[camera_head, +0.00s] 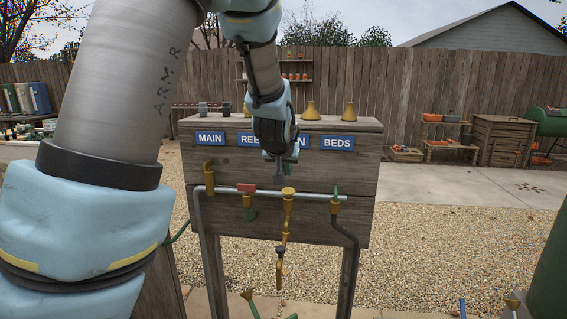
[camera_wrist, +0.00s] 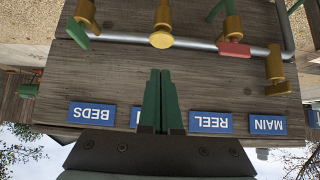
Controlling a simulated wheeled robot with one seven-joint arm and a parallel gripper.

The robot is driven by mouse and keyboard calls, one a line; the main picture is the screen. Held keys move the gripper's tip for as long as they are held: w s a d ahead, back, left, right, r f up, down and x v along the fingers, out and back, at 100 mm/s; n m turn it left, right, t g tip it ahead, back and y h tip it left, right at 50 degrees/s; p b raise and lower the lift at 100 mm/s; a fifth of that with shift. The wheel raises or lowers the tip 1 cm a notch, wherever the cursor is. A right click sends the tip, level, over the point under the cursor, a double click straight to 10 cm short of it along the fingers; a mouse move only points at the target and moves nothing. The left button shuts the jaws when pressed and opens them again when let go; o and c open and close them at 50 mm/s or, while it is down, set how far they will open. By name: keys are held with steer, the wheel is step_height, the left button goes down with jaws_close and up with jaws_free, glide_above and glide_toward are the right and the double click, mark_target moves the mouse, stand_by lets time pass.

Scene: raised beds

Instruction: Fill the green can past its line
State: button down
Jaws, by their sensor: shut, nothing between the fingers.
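A wooden panel (camera_head: 350,165) carries a grey pipe (camera_head: 230,191) with a brass valve (camera_head: 209,178) at left, a red handle (camera_head: 247,188), a brass valve (camera_head: 288,193) in the middle and a green handle (camera_head: 335,193) at right. A brass tap (camera_head: 280,268) hangs below the middle valve. A brass-tipped green spout (camera_head: 249,296), perhaps of the green can, shows at the bottom edge; the can's body and line are out of view. My gripper (camera_head: 279,178) is shut and empty just above the pipe. Its green fingers (camera_wrist: 161,75) point toward the middle valve (camera_wrist: 161,39) in the wrist view.
Blue labels read MAIN (camera_head: 210,138), REEL and BEDS (camera_head: 337,143); my arm hides most of another label ending in N. Brass cones stand on the panel's top. A large green object (camera_head: 549,270) is at the right edge. Gravel (camera_head: 430,235) lies open behind.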

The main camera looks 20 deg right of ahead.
steer(key=shift+p+v, duration=0.7)
steer(key=shift+v, duration=1.95)
steer(key=shift+w+a, duration=0.1)
steer(key=shift+w, duration=0.05)
steer(key=s+a+f+n+g+y, duration=0.1)
steer(key=s+a+f+g, duration=0.1)
steer(key=s+a, duration=0.3)
steer(key=s+a+f+n+g+y, duration=0.1)
steer(key=s+a+f, duration=0.3)
steer(key=a, duration=0.8)
steer(key=s+a+f+n+g+y, duration=0.1)
steer(key=s+a+f+g, duration=0.2)
steer(key=s+a, duration=0.3)
steer(key=a+f, duration=0.1)
steer(key=a, duration=0.2)
steer(key=shift+n+g+y, duration=0.3)
steer(key=shift+n+g, duration=0.1)
steer(key=shift+w+f, duration=0.1)
